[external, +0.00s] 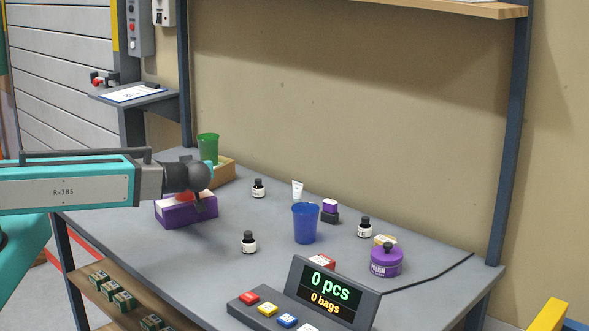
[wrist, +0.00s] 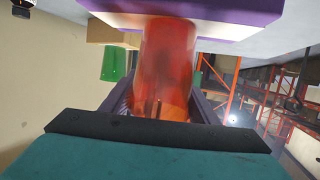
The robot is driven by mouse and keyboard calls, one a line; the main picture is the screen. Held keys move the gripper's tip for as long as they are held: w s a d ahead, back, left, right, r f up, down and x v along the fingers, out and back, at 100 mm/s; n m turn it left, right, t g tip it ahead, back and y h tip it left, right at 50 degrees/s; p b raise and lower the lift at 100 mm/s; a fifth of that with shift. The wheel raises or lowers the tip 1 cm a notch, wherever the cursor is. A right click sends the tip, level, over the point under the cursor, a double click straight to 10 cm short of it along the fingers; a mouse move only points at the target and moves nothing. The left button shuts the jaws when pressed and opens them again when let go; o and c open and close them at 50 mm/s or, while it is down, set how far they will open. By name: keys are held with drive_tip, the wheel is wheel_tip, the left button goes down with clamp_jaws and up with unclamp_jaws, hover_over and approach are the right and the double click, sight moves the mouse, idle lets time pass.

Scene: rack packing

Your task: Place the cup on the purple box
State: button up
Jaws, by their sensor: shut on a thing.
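A red see-through cup (wrist: 168,60) is between the two dark fingers of my gripper (wrist: 160,98) in the wrist view. My gripper is shut on it. In the external view my gripper (external: 205,182) is over the purple box (external: 172,214), and only a little of the red cup (external: 185,197) shows below my wrist, at the box's top. In the wrist view, which looks upside down, the cup's far end meets the purple box (wrist: 240,17). I cannot tell whether it rests on it or is just above.
A green cup (external: 208,147) stands on a cardboard box (external: 224,172) just behind. A blue cup (external: 305,224), small dark bottles (external: 248,242), a purple tin (external: 386,263) and a counter display (external: 328,290) are to the right. The grey table (external: 205,250) is clear in front of the purple box.

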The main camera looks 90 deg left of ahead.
drive_tip(key=shift+f, duration=0.15)
drive_tip(key=o, duration=1)
drive_tip(key=shift+r, duration=0.3)
drive_tip(key=shift+b+v, duration=1.55)
drive_tip(key=shift+v, duration=4.45)
